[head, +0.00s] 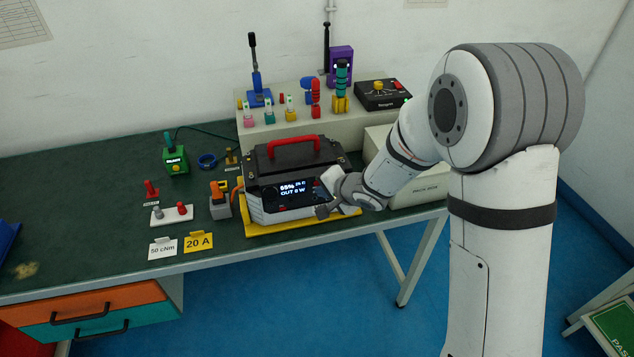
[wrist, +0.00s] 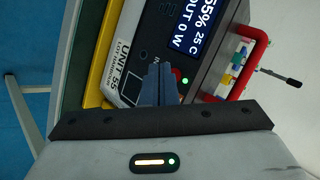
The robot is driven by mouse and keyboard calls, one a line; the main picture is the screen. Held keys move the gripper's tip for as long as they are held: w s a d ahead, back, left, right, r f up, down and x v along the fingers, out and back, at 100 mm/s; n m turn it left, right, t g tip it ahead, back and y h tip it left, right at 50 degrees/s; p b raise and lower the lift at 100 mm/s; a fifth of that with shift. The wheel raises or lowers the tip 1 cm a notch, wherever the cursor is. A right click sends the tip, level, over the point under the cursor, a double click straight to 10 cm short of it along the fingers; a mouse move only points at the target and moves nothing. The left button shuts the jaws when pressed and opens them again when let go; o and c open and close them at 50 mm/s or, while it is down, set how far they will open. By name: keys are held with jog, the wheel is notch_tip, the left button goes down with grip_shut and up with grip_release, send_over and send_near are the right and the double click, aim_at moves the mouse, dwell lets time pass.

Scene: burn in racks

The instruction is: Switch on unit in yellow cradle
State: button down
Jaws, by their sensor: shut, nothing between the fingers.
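The unit (head: 290,185) is a grey and black box with a red handle. It sits in the yellow cradle (head: 290,228) on the green bench. My gripper (head: 322,211) is at the right part of the unit's front. In the wrist view my gripper (wrist: 160,75) is shut and empty, its fingertips close to the panel by the light. Contact cannot be told.
An orange-handled grey block (head: 219,200) stands left of the unit. A raised shelf (head: 270,127) with several coloured switches and levers is behind it. Two cards, 50 cNm (head: 162,248) and 20 A (head: 198,242), lie at the front edge. The bench's left part is mostly clear.

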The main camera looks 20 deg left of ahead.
jog(key=shift+s, duration=0.15)
jog(key=shift+s+d, duration=0.5)
jog(key=shift+s, duration=0.35)
jog(key=shift+s+d, duration=0.55)
jog(key=shift+s, duration=0.25)
jog(key=shift+s+d, duration=0.5)
jog(key=shift+s, duration=0.35)
jog(key=shift+s, duration=0.1)
jog(key=s+d+b, duration=0.4)
jog(key=s+b, duration=0.1)
jog(key=s, duration=0.1)
jog(key=shift+s+b, duration=0.3)
jog(key=shift+d, duration=0.15)
